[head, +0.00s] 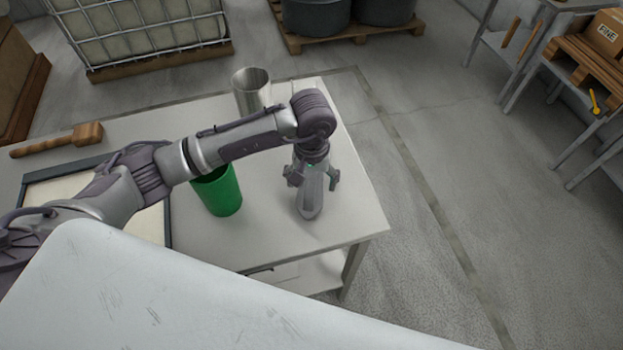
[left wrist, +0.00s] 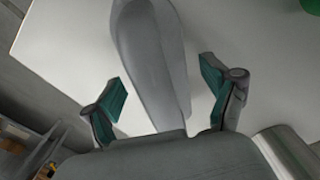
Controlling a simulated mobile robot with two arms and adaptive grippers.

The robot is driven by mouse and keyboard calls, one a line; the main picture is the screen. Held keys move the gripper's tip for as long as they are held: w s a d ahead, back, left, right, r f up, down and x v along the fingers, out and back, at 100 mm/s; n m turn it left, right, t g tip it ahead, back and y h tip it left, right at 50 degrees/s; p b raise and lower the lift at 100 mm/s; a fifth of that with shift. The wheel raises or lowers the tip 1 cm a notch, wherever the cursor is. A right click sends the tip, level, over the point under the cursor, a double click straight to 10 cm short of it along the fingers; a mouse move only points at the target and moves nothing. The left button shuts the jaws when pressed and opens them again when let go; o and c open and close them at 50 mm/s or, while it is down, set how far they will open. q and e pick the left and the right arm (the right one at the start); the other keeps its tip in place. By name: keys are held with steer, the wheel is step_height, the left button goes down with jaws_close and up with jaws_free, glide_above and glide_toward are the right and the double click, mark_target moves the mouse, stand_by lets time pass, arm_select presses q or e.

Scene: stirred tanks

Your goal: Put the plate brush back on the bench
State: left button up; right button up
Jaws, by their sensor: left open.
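The bench (head: 285,238) is a pale table below me. My left gripper (head: 312,182) is above its right part, pointing down, with its fingers apart. A grey, elongated scoop-like object (head: 309,205) is just below it on the bench. In the left wrist view this object (left wrist: 150,62) extends between the two open fingers (left wrist: 168,100), with a gap on both sides. A brown wooden tool (head: 60,139) with a long handle and block head lies at the bench's far left; I cannot tell whether it is a brush or a mallet. No other thing here is clearly the plate brush.
A green cup (head: 220,193) stands left of the gripper, and a metal beaker (head: 251,92) stands behind it. A dark-framed flat tray (head: 93,164) lies under my left arm. The bench's front right corner is bare. Floor is free to the right.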

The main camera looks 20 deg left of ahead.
arm_select(q)
steer(key=shift+r, duration=0.15)
steer(key=shift+w+r, duration=0.1)
steer(key=shift+r, duration=0.2)
step_height(320, 180, up, 11)
steer(key=b, duration=0.3)
steer(key=shift+f, duration=0.2)
steer(key=shift+r, duration=0.35)
